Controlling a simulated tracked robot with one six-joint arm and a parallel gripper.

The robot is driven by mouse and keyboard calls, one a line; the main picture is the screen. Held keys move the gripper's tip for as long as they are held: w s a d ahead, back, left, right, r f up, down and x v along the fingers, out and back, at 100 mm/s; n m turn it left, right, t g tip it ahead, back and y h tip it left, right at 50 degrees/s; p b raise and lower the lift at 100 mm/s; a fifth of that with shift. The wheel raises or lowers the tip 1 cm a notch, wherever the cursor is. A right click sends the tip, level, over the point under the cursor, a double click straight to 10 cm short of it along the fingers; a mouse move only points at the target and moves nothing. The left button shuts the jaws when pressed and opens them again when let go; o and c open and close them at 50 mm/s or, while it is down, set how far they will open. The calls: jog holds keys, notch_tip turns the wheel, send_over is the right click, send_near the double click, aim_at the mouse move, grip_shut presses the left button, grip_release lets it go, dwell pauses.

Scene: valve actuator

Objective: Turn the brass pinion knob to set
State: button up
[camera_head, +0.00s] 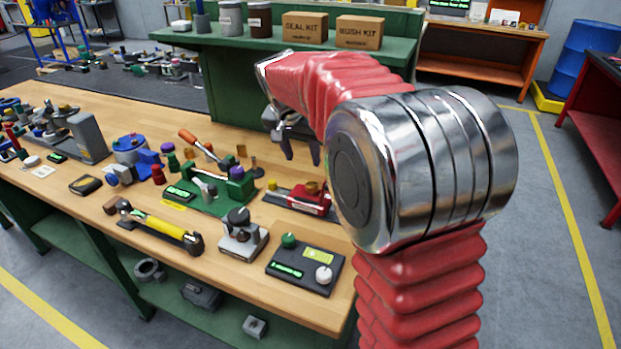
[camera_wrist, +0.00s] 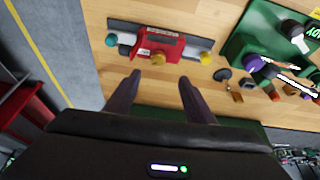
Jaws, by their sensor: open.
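A red valve actuator body (camera_head: 318,203) sits on a dark grey rail on the wooden bench, partly hidden by my arm in the head view. It also shows in the wrist view (camera_wrist: 175,44). A round brass knob (camera_wrist: 158,59) stands at its lower edge in the wrist view; it also shows in the head view (camera_head: 312,187). A yellow knob (camera_wrist: 206,58) is at one end of the rail and a teal knob (camera_wrist: 111,40) at the other. My gripper (camera_head: 301,158) is open and empty above the bench. In the wrist view its fingertips (camera_wrist: 160,78) are apart, either side of the brass knob's line, not touching it.
A green fixture (camera_head: 212,194) with levers stands left of the red body. A dark control box (camera_head: 305,267) and a small grey fixture (camera_head: 241,234) are at the front edge. A green shelf with labelled boxes (camera_head: 305,29) is behind. Bare wood (camera_wrist: 240,12) lies between the fixtures.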

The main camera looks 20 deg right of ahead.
aim_at(312, 184)
jog(key=shift+d, duration=0.2)
jog(key=x, duration=1.3)
jog(key=shift+w+d+f, duration=0.15)
jog(key=shift+f, duration=0.15)
jog(key=shift+c, duration=0.4)
jog(key=c, duration=1)
